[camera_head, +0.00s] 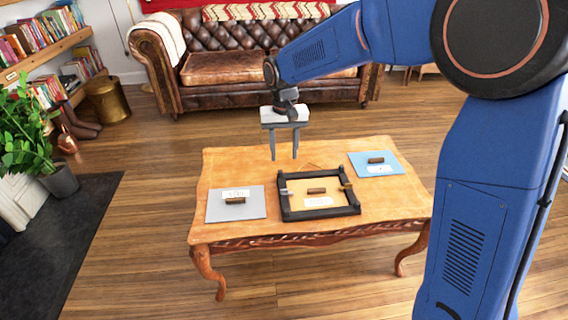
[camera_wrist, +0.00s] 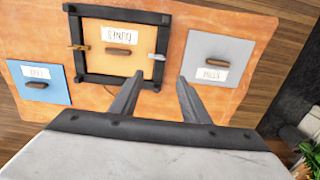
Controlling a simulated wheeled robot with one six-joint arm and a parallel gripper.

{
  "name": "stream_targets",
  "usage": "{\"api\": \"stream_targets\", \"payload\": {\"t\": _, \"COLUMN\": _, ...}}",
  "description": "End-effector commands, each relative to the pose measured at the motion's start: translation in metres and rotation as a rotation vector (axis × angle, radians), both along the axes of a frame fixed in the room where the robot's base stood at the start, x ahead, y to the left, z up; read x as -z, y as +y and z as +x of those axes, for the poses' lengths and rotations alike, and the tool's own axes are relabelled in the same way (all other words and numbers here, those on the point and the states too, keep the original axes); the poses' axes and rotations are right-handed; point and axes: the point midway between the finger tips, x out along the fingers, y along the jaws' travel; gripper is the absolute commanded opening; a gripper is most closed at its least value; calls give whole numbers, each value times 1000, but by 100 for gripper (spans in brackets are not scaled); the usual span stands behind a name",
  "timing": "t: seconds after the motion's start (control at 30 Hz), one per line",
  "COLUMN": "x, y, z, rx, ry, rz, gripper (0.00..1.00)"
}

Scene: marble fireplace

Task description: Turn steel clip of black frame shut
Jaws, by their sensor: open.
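The black frame (camera_head: 320,213) lies flat on the wooden table and borders a tan panel (camera_head: 301,188) with a white label and a dark handle. The small steel clip (camera_head: 286,191) is on the frame's left bar; in the wrist view the clip (camera_wrist: 157,57) is on the right bar, its grey bar lying crosswise with one end toward the panel. A brass clip (camera_head: 347,186) is on the opposite bar. My gripper (camera_head: 284,157) is open and empty, pointing down above the table behind the frame. In the wrist view its fingertips (camera_wrist: 160,76) are just below the steel clip, apart from it.
A grey panel (camera_head: 217,210) with handle and label lies left of the frame, and a blue panel (camera_head: 383,170) lies to its right. The table (camera_head: 250,230) has bare room behind the frame. A leather sofa (camera_head: 215,68) stands behind; a plant (camera_head: 30,140) is at left.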

Motion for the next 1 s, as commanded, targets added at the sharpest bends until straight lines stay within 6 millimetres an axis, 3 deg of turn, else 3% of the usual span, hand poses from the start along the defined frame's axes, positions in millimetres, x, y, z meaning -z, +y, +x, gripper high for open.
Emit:
{"api": "stream_targets", "payload": {"t": 0.2, "x": -19, "y": 0, "z": 0, "rx": 0, "ry": -1, "rz": 1, "gripper": 42}}
{"api": "stream_targets", "payload": {"t": 0.67, "x": -24, "y": -5, "z": -2, "rx": 2, "ry": -5, "rz": 3, "gripper": 42}}
{"api": "stream_targets", "payload": {"t": 0.77, "x": -33, "y": -20, "z": -8, "rx": 8, "ry": -18, "rz": 9, "gripper": 42}}
{"api": "stream_targets", "payload": {"t": 1.0, "x": -66, "y": -85, "z": -40, "rx": 28, "ry": -71, "rz": 33, "gripper": 42}}
